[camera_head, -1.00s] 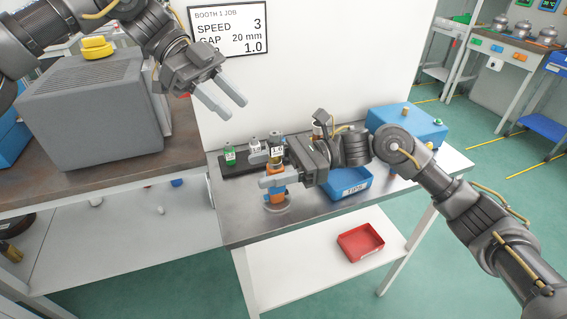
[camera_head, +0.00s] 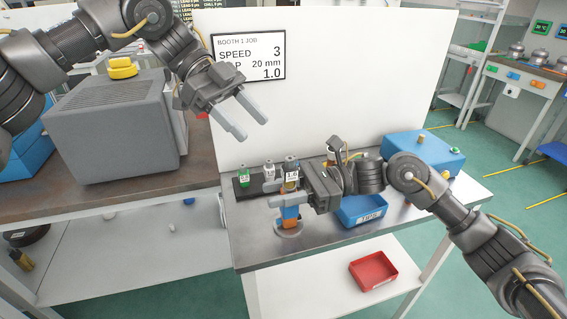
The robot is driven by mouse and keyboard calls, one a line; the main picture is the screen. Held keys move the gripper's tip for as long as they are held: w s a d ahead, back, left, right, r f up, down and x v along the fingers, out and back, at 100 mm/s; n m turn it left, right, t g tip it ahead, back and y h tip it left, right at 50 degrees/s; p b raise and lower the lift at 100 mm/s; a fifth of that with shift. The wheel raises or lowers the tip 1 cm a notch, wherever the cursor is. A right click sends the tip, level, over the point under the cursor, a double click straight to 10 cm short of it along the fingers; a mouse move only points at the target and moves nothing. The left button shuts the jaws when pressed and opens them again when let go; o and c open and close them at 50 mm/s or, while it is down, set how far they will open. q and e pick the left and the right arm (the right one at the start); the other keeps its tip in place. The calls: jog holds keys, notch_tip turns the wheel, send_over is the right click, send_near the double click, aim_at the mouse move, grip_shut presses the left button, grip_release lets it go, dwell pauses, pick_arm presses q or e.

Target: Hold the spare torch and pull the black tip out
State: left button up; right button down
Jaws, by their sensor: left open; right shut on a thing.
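The spare torch (camera_head: 291,212), orange and blue, stands upright on a round grey foot (camera_head: 289,231) near the front edge of the metal bench. My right gripper (camera_head: 281,195) comes in from the right and is shut on it at its upper part, with the light fingers covering some of it. I cannot clearly make out the black tip; the torch's top is partly hidden by the fingers and small in view. My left gripper (camera_head: 248,121) is open and empty, well above the bench in front of the white panel, higher than the torch and a little left of it.
A blue tips bin (camera_head: 362,211) and a blue box (camera_head: 422,153) lie right. A red tray (camera_head: 373,271) is on the lower shelf; a grey machine (camera_head: 115,133) stands left.

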jog(key=shift+a, duration=0.1)
jog(key=shift+s+d, duration=0.15)
jog(key=shift+d, duration=0.25)
jog(key=shift+a, duration=0.35)
jog(key=shift+d, duration=0.15)
pick_arm(q)
jog(key=s+d+r+m+t+y, duration=0.1)
jog(key=d+m+y, duration=0.1)
jog(key=m, duration=0.5)
jog(key=s+d+r+m+t+y, duration=0.1)
jog(key=d+m+t+y, duration=0.1)
jog(key=m, duration=0.5)
jog(key=s+d+r+m+t+y, duration=0.1)
jog(key=d+m+y, duration=0.3)
jog(key=m, duration=0.4)
jog(key=shift+s+d+r+y, duration=0.2)
jog(key=shift+s+r+y, duration=0.35)
jog(key=shift+r+y, duration=0.05)
jog(key=m, duration=0.2)
jog(key=shift+a+m, duration=0.15)
jog(key=shift+m, duration=1.25)
